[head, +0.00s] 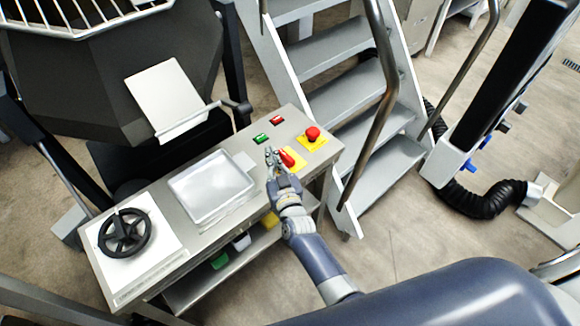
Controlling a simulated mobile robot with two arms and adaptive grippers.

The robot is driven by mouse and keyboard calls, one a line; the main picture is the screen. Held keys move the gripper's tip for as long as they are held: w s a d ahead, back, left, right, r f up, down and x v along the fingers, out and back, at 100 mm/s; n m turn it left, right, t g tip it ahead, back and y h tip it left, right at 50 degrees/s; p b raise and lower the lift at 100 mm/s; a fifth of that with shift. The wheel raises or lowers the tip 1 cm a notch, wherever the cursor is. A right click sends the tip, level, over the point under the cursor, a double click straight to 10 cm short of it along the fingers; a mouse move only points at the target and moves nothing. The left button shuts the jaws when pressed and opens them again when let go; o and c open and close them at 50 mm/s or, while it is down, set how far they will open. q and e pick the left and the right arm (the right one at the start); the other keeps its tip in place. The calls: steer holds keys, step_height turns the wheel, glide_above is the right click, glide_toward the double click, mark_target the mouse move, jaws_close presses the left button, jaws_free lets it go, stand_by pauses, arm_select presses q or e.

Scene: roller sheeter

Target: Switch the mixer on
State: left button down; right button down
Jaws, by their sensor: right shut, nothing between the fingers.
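The mixer (110,70) is a large dark machine with a wire grid at the upper left. In front of it is a steel control table (255,190). On the table's right part are a green button (261,139), a red button (277,120), a red mushroom button (312,133) on a yellow plate, and a red switch handle (287,158) on another yellow plate. My right gripper (272,157) is shut and empty, just left of the red handle and below the green button. I cannot tell whether it touches the handle. My left gripper is out of view.
A grey tray (196,207) and a black handwheel (125,233) are on the table left of my gripper. Metal stairs (350,92) with a handrail stand to the right. Coloured containers sit on the shelf below.

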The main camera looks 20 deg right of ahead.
steer(key=s, duration=1.2)
steer(key=shift+d, duration=0.2)
stand_by(0.4)
